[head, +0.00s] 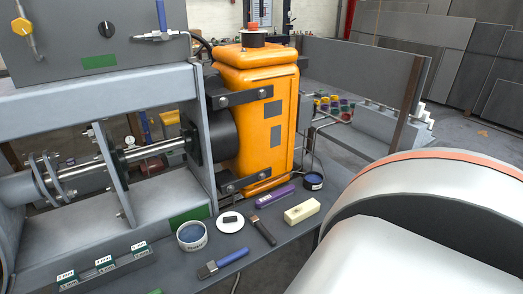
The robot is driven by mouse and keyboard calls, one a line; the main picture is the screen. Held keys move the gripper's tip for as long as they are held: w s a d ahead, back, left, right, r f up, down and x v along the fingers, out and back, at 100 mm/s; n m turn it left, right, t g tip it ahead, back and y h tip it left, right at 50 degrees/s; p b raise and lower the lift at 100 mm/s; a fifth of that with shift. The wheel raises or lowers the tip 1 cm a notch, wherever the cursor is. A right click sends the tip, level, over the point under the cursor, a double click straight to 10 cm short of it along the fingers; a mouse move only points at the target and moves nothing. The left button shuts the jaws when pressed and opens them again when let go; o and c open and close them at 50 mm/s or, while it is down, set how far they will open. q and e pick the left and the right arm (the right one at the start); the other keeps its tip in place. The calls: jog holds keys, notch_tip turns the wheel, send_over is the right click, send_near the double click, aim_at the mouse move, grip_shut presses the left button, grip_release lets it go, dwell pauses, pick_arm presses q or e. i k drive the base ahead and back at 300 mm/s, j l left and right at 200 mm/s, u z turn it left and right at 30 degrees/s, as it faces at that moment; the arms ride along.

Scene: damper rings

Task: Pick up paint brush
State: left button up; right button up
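A flat brush with a blue handle (232,258) lies on the grey bench top near its front edge, its dark, wider end pointing left. It looks like the paint brush. A second dark tool (263,231) with a wider head lies just behind it to the right; I cannot tell exactly what it is. Neither of my grippers shows in the head view. A large white part of my own arm fills the lower right and hides part of the bench.
Near the brush are a round tin (192,237), a white disc-like item (230,222), a purple box (275,196), a cream block (302,211) and a dark jar (313,181). A labelled rack (105,265) stands left. An orange machine (257,120) rises behind.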

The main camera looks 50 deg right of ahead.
aim_at(211, 268)
jog(key=k+l+z, duration=0.15)
jog(key=z, duration=1)
